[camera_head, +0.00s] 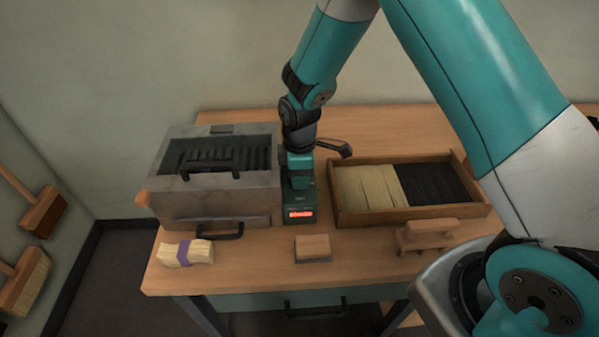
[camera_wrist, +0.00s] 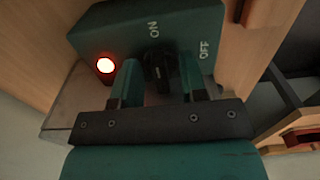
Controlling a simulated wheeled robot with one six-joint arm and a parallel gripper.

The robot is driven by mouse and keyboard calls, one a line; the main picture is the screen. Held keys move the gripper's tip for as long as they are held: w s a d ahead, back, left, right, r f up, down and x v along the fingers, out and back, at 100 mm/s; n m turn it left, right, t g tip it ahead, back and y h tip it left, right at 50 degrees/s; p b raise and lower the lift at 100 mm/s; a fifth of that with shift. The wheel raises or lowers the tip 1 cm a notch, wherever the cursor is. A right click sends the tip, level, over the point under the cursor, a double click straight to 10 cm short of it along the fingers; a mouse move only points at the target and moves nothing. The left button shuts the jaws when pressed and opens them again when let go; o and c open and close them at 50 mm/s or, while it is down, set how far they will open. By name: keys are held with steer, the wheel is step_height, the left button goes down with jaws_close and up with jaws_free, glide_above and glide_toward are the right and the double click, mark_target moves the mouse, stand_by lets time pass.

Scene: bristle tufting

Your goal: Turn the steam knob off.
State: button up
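The steam control box (camera_wrist: 185,22) is dark green, with white ON and OFF labels and a lit red lamp (camera_wrist: 105,65). Its black knob (camera_wrist: 158,70) points roughly toward ON in the wrist view. My gripper (camera_wrist: 161,82) is open, with one green finger on each side of the knob. The left finger looks close to the knob, and a small gap shows on the right; contact is not clear. In the head view, my gripper (camera_head: 300,170) is over the green box (camera_head: 299,203), which has a lit red display in front. There the knob is hidden.
A grey metal box (camera_head: 205,207) with black handles stands close on the left. A wooden tray (camera_head: 415,213) of bristles is close on the right. A bristle bundle (camera_head: 190,253), a small block (camera_head: 313,246) and a wooden piece (camera_head: 427,235) lie in front.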

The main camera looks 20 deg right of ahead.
jaws_close()
steer(key=shift+m, duration=0.3)
steer(key=m, duration=0.3)
steer(key=shift+s+m, duration=0.1)
steer(key=shift+m, duration=0.3)
steer(key=m, duration=0.4)
steer(key=shift+s+a, duration=0.1)
steer(key=shift+a, duration=0.05)
steer(key=m, duration=0.5)
steer(key=shift+a+b, duration=0.15)
steer(key=shift+b, duration=0.15)
steer(key=shift+a+m, duration=0.15)
steer(key=shift+m, duration=2.05)
